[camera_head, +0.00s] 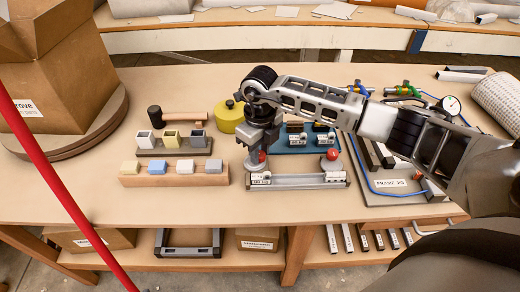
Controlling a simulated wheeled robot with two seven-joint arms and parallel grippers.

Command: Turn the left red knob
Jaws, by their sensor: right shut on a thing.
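The left red knob (262,157) shows only as a small red patch beside my right gripper's fingers. My right gripper (256,165) points down from above and is shut on this knob, hiding most of it. The right red knob (332,154) stands free at the other end of the same grey metal fixture (298,181), whose bar runs along the front of a blue plate (293,145). My left gripper is not in view.
A wooden rack with coloured blocks (175,180) and a yellow-green round pot (229,117) lie left of my gripper. A framed assembly with blue tubing and a gauge (452,105) stands to the right. A red pole (60,190) crosses the left foreground.

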